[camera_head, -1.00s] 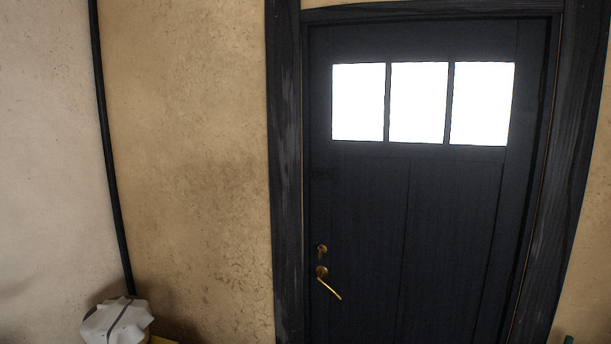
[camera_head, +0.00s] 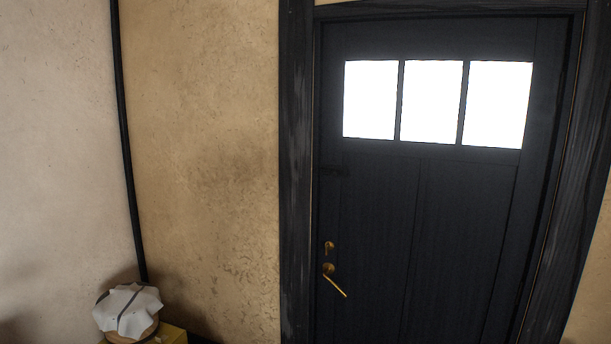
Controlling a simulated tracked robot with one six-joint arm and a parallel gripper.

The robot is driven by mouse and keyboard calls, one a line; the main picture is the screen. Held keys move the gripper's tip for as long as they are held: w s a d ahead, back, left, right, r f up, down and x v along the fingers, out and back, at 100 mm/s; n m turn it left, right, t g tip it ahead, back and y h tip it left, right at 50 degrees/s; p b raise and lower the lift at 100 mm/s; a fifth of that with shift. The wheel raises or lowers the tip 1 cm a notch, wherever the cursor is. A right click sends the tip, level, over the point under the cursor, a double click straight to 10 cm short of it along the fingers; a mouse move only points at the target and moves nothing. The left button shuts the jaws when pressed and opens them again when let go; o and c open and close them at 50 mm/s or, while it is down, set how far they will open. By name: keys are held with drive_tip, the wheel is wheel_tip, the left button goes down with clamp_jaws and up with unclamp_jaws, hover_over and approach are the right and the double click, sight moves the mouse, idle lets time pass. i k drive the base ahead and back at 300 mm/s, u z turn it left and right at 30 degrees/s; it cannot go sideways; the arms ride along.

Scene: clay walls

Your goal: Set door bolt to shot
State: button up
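A dark door (camera_head: 385,240) with three bright window panes stands shut in its black frame, right of centre. A small dark fitting (camera_head: 333,170), perhaps the bolt, sits near the door's left edge below the panes. It is black on black, so its position cannot be made out. Lower down on the same edge are a small brass lock piece (camera_head: 328,247) and a brass lever handle (camera_head: 334,280) that slopes down to the right. My gripper is not in view.
Left of the door is a bare tan clay wall (camera_head: 205,150), then a dark post and a pale wall. At the lower left, a cloth-covered round container (camera_head: 128,311) stands beside a yellow box (camera_head: 173,334). The floor is not visible.

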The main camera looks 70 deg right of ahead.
sight(335, 173)
drive_tip(key=u, duration=0.45)
drive_tip(key=k, duration=1.05)
drive_tip(key=z, duration=1.05)
drive_tip(key=i, duration=1)
drive_tip(key=u, duration=0.1)
